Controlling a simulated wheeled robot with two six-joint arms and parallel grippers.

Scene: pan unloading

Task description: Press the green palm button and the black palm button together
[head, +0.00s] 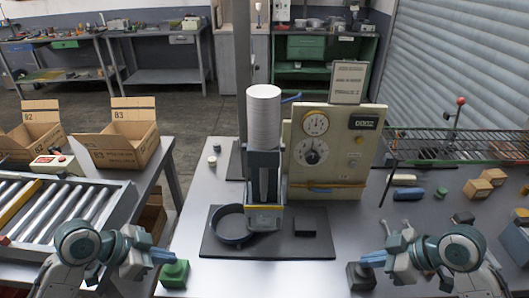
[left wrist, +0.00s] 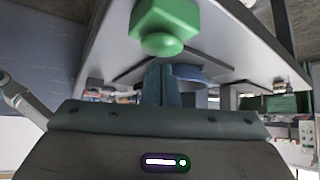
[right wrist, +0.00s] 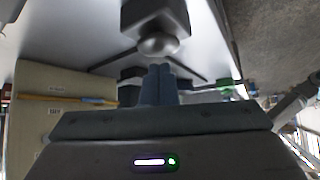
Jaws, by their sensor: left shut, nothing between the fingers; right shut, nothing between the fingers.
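The green palm button (head: 174,275) stands at the front left of the metal table; it shows with its dome in the left wrist view (left wrist: 164,22). My left gripper (head: 170,257) is shut and empty, its fingertips close to the green dome. The black palm button (head: 361,278) stands at the front, further right; its dome and box show in the right wrist view (right wrist: 157,22). My right gripper (head: 368,260) is shut and empty, its fingertips close to the black dome. I cannot tell whether either gripper touches its button.
Between the buttons, a dark mat (head: 305,252) holds a round dark pan (head: 232,228) and a press column with a white stack (head: 263,115). A control panel (head: 333,150) stands behind. A roller conveyor (head: 60,205) is at left. Small blocks (head: 478,188) lie at right.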

